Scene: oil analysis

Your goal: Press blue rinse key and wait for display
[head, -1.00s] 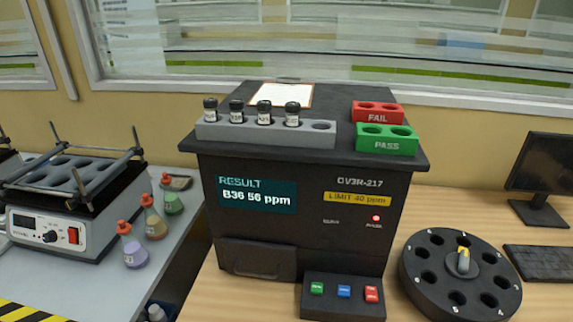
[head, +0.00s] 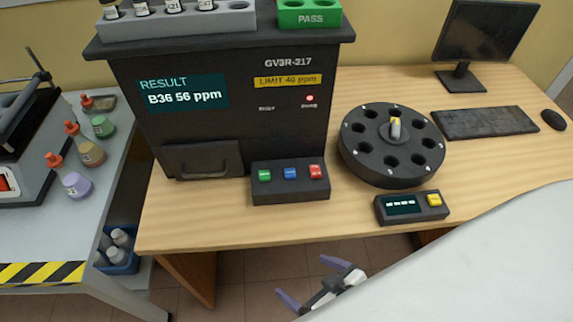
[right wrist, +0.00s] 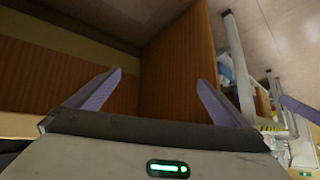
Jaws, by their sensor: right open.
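The blue key (head: 290,173) sits between a green key (head: 265,175) and a red key (head: 316,171) on a small black key box in front of the analyser (head: 220,120). The analyser's display (head: 184,94) reads "RESULT B36 56 ppm", and a red lamp glows at its right. My right gripper (head: 318,286) is below the front edge of the table in the head view, apart from the keys. It is open and empty; its two purple fingers also show spread in the right wrist view (right wrist: 155,95).
A round black carousel (head: 391,150) and a small box with a yellow button (head: 412,206) stand right of the keys. A rack of vials (head: 178,22) and a green PASS tray (head: 309,14) are on top of the analyser. The wooden table (head: 210,225) is clear in front.

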